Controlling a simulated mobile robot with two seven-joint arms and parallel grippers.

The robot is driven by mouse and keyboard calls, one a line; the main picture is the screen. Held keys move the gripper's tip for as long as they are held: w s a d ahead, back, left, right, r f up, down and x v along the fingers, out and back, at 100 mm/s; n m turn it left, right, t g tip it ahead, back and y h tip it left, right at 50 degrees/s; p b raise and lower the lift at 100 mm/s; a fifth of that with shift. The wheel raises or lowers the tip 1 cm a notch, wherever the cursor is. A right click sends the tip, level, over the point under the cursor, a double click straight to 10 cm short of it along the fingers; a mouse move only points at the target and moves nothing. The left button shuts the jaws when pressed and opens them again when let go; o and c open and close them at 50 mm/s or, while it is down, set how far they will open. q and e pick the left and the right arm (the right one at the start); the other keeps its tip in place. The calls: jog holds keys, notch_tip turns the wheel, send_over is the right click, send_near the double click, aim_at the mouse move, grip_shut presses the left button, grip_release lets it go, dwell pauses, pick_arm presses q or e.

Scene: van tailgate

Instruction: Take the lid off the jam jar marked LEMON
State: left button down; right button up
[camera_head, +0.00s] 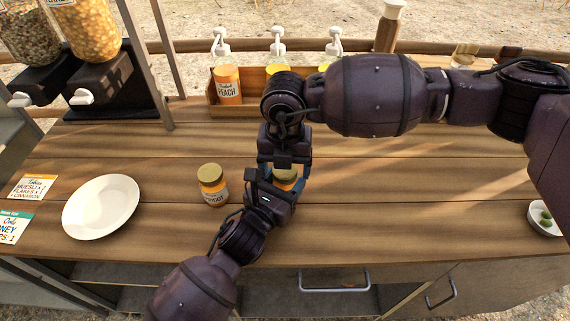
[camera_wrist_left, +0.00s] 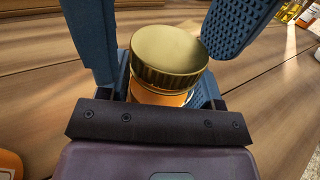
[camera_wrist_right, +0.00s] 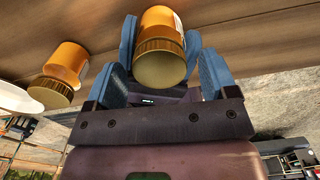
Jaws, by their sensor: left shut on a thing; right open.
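A jam jar with a gold lid (camera_wrist_left: 168,52) and orange contents stands upright on the table. Its body (camera_wrist_right: 158,22) also shows in the right wrist view; its label is turned away and I cannot read it. My left gripper (camera_head: 279,187) is shut on the jar's body from the front. My right gripper (camera_head: 285,164) is above the jar, its open fingers on either side of the lid with gaps. A second gold-lidded orange jar (camera_head: 212,185) stands apart to the left; its label seems to read APRICOT.
A white plate (camera_head: 101,207) and label cards (camera_head: 33,187) lie at the left. A small bowl (camera_head: 545,218) is far right.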

jog(key=shift+r, duration=2.2)
jog(key=shift+c, duration=0.4)
jog(key=shift+r+m, duration=1.65)
jog(key=shift+m, duration=0.05)
jog(key=shift+f, duration=3.9)
jog(key=shift+c, duration=0.3)
jog(key=c, duration=0.9)
jog(key=shift+o, duration=0.2)
jog(key=shift+n, duration=1.7)
jog(key=o, duration=1)
